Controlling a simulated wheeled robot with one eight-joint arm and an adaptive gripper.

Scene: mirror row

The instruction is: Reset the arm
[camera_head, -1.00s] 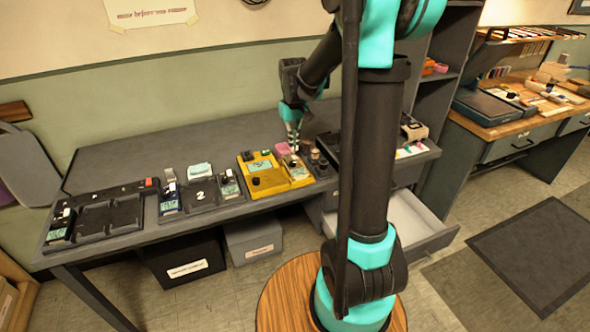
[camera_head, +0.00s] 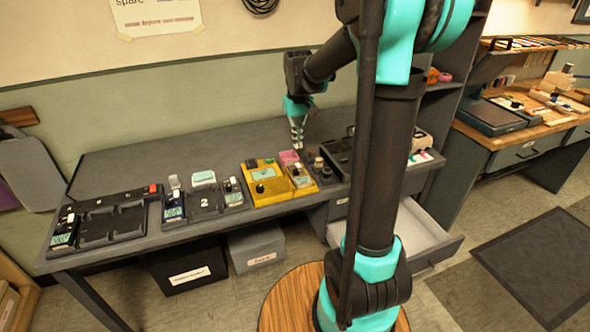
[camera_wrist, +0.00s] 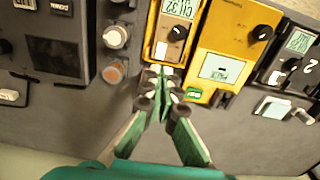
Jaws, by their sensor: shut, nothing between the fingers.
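My gripper (camera_head: 297,137) hangs above the grey bench (camera_head: 225,148), by the right end of the yellow tray, with its fingers pointing down. The pink block (camera_head: 289,157) also shows in the head view, under the fingers. My arm reaches from the column at right toward the bench. I cannot tell the exact height of the fingertips above the bench.
The yellow tray (camera_head: 265,187) holds devices with small screens. Dark trays (camera_head: 112,222) stand further left. Small knobs and a dark unit (camera_head: 340,153) stand to the right. An open drawer (camera_head: 425,232) juts out below the bench. A second workbench (camera_head: 500,138) stands at right.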

